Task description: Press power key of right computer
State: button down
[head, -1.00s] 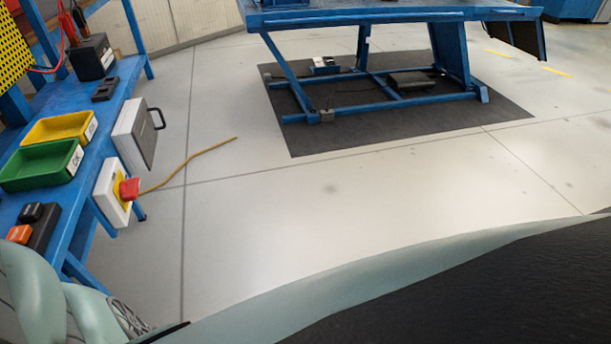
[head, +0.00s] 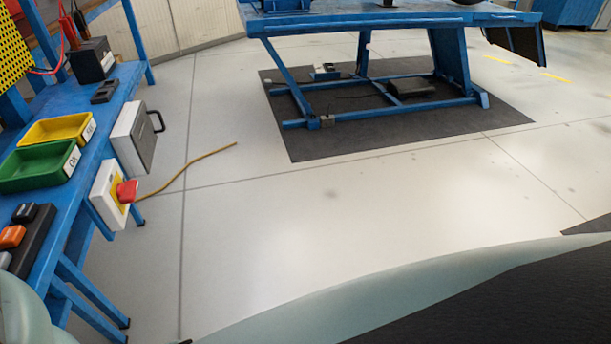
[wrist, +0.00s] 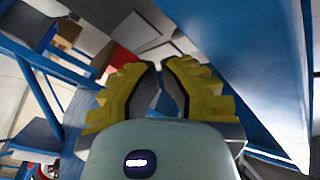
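I cannot make out a computer or its power key in either view. My gripper (wrist: 160,67) shows in the wrist view, with two yellow ribbed fingers and dark inner pads. Its tips come almost together, with nothing seen held between them. Blue surfaces lie beyond and to the right of the fingers. The gripper is not in the head view.
At left, a blue workbench (head: 112,88) carries a yellow bin (head: 60,126), a green bin (head: 40,166) and a black box (head: 93,60). A red emergency button (head: 127,191) is on its side. A blue lift table (head: 400,20) stands ahead.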

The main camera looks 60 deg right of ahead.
jog(key=c, duration=1.7)
grip_release()
grip_shut()
jog(key=shift+w+a, duration=0.1)
jog(key=shift+w, duration=0.05)
jog(key=shift+w+a, duration=0.15)
jog(key=shift+w+a+f, duration=0.15)
jog(key=shift+f, duration=0.55)
dwell(0.3)
jog(key=shift+r, duration=0.15)
jog(key=shift+s+a+r, duration=0.1)
jog(key=shift+s+r, duration=0.2)
jog(key=shift+r, duration=0.1)
